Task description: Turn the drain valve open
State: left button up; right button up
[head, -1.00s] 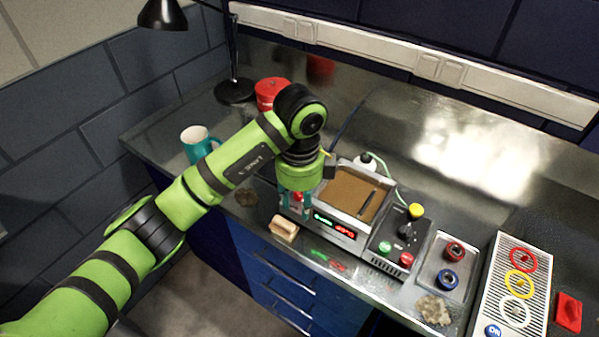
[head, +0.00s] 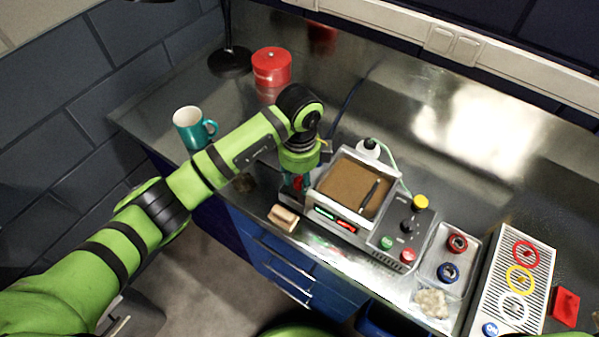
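The cleaning unit (head: 326,217) is a grey box with a brown-filled tank (head: 352,190), lit green and red displays and a control panel. A small red part, apparently the drain valve's handle (head: 298,183), shows at the unit's left end. My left gripper (head: 296,187) points down there, with its teal fingertips on either side of the red part. I cannot tell whether they touch it or how far it is turned. The gripper and wrist hide most of the valve. My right gripper is not in view.
A wooden block (head: 284,218) lies at the bench's front edge near my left gripper. A teal mug (head: 191,130) and a red tin (head: 271,66) stand behind my arm. Right of the unit are a tray with red and blue rings (head: 437,262) and a ribbed board (head: 505,290).

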pick_arm(q)
jog(key=shift+f, duration=0.1)
grip_shut()
jog(key=m+b, duration=0.2)
jog(key=shift+f+m+b, duration=0.2)
jog(key=shift+m+b, duration=0.1)
jog(key=shift+b, duration=0.05)
jog(key=m+b, duration=0.9)
jog(key=b, duration=0.2)
jog(key=shift+m, duration=0.4)
jog(key=shift+r+m+b, duration=0.2)
jog(key=shift+m+b, duration=1.5)
jog(key=shift+b, duration=0.1)
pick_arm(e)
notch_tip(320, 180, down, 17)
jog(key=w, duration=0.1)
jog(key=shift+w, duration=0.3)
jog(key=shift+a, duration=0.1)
pick_arm(q)
grip_release()
